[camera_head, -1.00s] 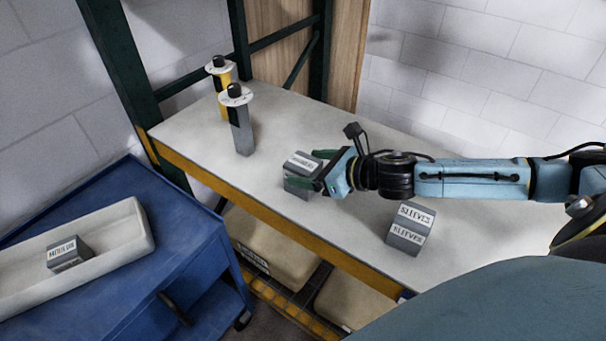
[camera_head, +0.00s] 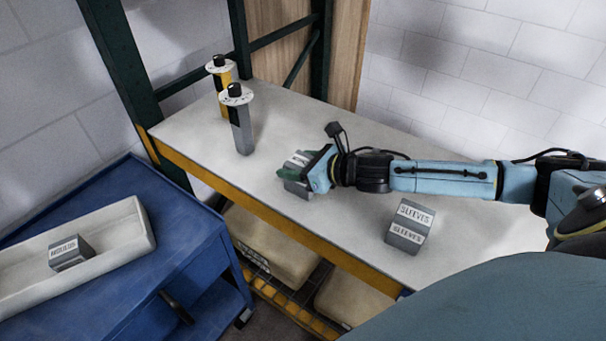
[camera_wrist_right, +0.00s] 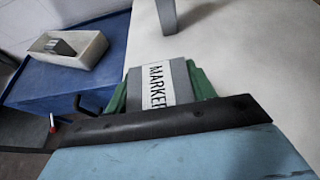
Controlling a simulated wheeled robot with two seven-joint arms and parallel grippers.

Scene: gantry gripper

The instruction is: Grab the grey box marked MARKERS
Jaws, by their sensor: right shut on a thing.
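The grey box marked MARKERS (camera_wrist_right: 157,84) sits between the green fingers of my right gripper in the right wrist view; its white label reads "MARKER" with the end cut off. In the head view the same grey box (camera_head: 291,186) is at the shelf's front part, mostly covered by my right gripper (camera_head: 298,172). The gripper is shut on it. I cannot tell whether the box still touches the shelf. My left gripper is not in view.
A grey SLEEVES box (camera_head: 410,227) stands on the pale shelf (camera_head: 350,215) to the right. A grey post (camera_head: 241,128) and a yellow post (camera_head: 226,98) stand at the back left. A white tray (camera_head: 140,225) with a grey box (camera_head: 70,253) rests on a blue cart (camera_head: 175,235).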

